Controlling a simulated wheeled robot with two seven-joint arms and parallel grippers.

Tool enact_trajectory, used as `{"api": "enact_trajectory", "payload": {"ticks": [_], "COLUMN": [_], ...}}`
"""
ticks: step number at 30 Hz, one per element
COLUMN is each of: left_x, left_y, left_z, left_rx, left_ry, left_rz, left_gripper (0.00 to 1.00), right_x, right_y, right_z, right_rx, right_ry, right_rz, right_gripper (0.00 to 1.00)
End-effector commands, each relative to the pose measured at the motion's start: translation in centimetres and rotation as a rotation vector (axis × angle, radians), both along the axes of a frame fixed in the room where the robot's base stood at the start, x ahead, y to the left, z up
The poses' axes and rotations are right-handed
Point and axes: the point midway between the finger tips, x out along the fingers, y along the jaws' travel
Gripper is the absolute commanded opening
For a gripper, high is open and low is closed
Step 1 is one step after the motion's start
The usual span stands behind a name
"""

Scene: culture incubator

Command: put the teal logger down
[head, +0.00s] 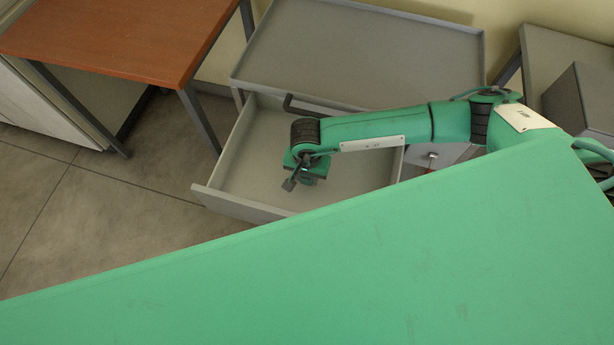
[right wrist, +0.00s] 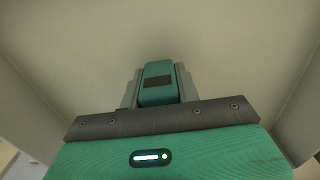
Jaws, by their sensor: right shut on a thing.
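The teal logger (right wrist: 155,94) is a small teal block with a dark patch, seen in the right wrist view between the two grey fingers of my right gripper (right wrist: 158,88). The gripper is shut on it. In the head view my right gripper (head: 291,184) points down over the open grey drawer (head: 240,205). I cannot make out the logger there, and cannot tell whether it touches the drawer floor. The right wrist view shows pale drawer surfaces around the logger. My left gripper is out of view.
The drawer belongs to a grey cabinet with an empty, rimmed top (head: 365,50). A brown-topped table (head: 110,35) stands at the left. A grey box (head: 582,98) sits at the right. The visible drawer floor (head: 255,165) looks clear around the gripper.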

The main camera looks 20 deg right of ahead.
Motion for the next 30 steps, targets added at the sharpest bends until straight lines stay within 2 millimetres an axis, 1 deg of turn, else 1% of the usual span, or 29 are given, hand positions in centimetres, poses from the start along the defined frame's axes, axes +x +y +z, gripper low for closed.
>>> {"api": "enact_trajectory", "payload": {"ticks": [1, 4, 10, 16, 17, 19, 20, 27, 30], "left_x": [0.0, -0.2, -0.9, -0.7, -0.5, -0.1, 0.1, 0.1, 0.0], "left_y": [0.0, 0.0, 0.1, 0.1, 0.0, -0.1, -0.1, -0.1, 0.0], "left_z": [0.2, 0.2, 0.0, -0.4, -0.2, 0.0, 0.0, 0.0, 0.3], "left_rx": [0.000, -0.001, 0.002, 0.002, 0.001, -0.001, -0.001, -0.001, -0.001], "left_ry": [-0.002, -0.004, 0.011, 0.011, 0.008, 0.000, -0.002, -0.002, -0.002], "left_rz": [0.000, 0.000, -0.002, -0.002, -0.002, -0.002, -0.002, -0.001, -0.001], "left_gripper": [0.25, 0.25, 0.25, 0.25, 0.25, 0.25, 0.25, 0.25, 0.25], "right_x": [0.0, -0.1, 0.0, 0.0, 0.0, 0.0, 0.0, 0.0, 0.0], "right_y": [0.0, 0.1, 0.0, 0.0, 0.0, 0.0, 0.0, 0.0, 0.0], "right_z": [-0.8, -1.9, -2.1, -2.4, -2.3, -2.3, -2.3, -2.3, -2.0], "right_rx": [-0.001, 0.000, 0.001, 0.001, 0.001, 0.001, 0.001, 0.001, 0.001], "right_ry": [0.003, 0.002, 0.000, 0.000, 0.000, 0.001, 0.001, 0.001, 0.001], "right_rz": [-0.001, 0.000, 0.001, 0.000, 0.000, 0.000, 0.000, 0.000, 0.000], "right_gripper": [0.00, 0.00, 0.00, 0.00, 0.38, 0.52, 0.54, 0.54, 0.54]}}
